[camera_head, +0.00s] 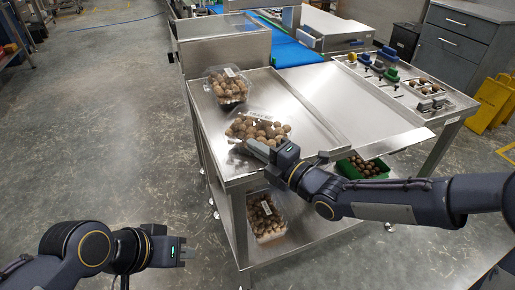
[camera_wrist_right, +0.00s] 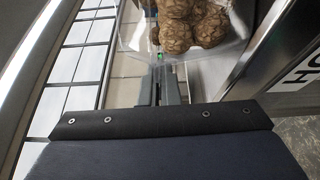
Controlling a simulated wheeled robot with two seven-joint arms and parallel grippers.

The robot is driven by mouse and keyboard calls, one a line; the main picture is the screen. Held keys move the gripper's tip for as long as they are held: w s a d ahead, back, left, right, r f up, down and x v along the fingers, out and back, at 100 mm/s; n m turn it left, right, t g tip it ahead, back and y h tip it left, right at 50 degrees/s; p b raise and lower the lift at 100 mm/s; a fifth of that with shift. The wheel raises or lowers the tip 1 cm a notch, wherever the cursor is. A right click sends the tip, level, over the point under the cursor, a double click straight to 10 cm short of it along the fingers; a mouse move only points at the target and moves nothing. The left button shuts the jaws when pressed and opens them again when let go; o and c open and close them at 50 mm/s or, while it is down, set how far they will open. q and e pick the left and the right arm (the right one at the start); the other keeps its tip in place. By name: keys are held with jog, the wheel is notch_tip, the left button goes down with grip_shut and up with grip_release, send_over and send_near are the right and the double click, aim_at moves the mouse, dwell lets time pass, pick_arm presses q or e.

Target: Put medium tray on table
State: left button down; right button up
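A clear clamshell tray (camera_head: 233,122) of round brown items, which I take for the medium tray, is at the table's (camera_head: 300,100) near left part. I cannot tell whether it rests on the top or is just above it. My right gripper (camera_head: 262,150) is at its near edge, its fingers close together on the rim. In the right wrist view the tray (camera_wrist_right: 225,48) is right beyond the fingertips (camera_wrist_right: 158,72). My left gripper (camera_head: 186,252) is low at the left over the floor, away from everything; its finger gap is not clear.
Another filled clamshell (camera_head: 228,87) stands behind on the table. A third (camera_head: 266,218) is on the lower shelf, and a green crate (camera_head: 362,167) of brown items is at the right. Beyond are a blue conveyor (camera_head: 290,50) and a parts rack. The metal surface at centre is bare.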

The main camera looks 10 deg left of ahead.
jog(key=o, duration=0.4)
jog(key=shift+o, duration=0.2)
jog(key=shift+r+p, duration=0.15)
jog(key=shift+p, duration=0.15)
jog(key=shift+s+d, duration=0.15)
jog(key=shift+d, duration=0.15)
jog(key=v, duration=1.1)
jog(key=shift+s+d, duration=0.1)
jog(key=shift+d, duration=0.1)
